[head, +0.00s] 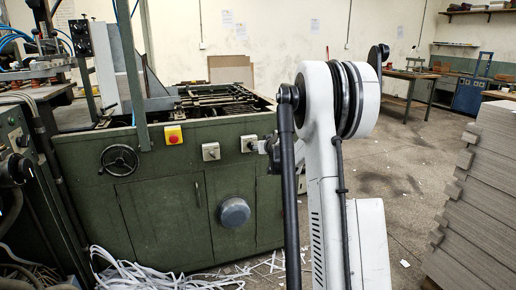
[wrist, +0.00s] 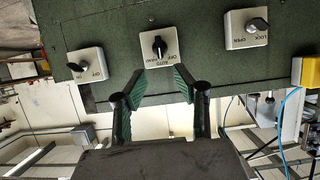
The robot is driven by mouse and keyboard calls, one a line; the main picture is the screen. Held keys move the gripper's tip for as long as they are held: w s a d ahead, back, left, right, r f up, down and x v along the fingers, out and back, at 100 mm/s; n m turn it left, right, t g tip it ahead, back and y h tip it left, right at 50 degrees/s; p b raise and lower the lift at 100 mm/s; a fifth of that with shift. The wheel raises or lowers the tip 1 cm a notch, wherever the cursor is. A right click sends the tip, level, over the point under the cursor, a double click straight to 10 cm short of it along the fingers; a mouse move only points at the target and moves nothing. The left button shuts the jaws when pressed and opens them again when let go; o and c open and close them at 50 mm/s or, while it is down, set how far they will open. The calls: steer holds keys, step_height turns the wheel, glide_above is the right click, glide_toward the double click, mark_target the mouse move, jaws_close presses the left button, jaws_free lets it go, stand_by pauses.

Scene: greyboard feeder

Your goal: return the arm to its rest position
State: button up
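My gripper (wrist: 162,82) is open and empty in the wrist view, its two dark green-lined fingers apart. The fingertips point at a green panel (wrist: 205,60), just below a white switch box (wrist: 157,43) with a black knob marked off, auto and hand; I cannot tell whether they touch it. In the head view my white arm (head: 335,160) stands upright in the foreground. It hides most of the gripper, which is beside the front of the green machine (head: 160,215).
Other switch boxes (wrist: 247,28) (wrist: 87,65) and a yellow box (wrist: 306,71) flank the middle switch. Grey board stacks (head: 485,200) stand at right in the head view. Paper strips (head: 150,277) litter the floor by the machine. Open floor (head: 405,185) lies between arm and stacks.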

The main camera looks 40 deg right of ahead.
stand_by(0.6)
steer(key=s+a+r+n+g+y+p, duration=0.1)
steer(key=s+a+r, duration=0.3)
steer(key=a, duration=0.6)
steer(key=s+a+r+n+y+p, duration=0.15)
steer(key=s+a+r, duration=0.3)
steer(key=a, duration=0.65)
steer(key=s+a+r+g+y+p, duration=0.1)
steer(key=s+a+r, duration=0.3)
steer(key=a, duration=0.6)
steer(key=s+a+r+n+g+y+p, duration=0.1)
steer(key=s+a+g+p, duration=0.1)
steer(key=s+a, duration=1.2)
steer(key=s+a+f+p, duration=0.1)
steer(key=s+a+f, duration=0.1)
steer(key=s, duration=0.5)
steer(key=s+a+f+g+p, duration=0.1)
steer(key=s+a+f, duration=0.1)
steer(key=s, duration=0.5)
steer(key=shift+s+a+f+n+g, duration=0.15)
steer(key=shift+s+a+n+g, duration=0.2)
steer(key=shift+a, duration=0.25)
steer(key=shift+o, duration=0.2)
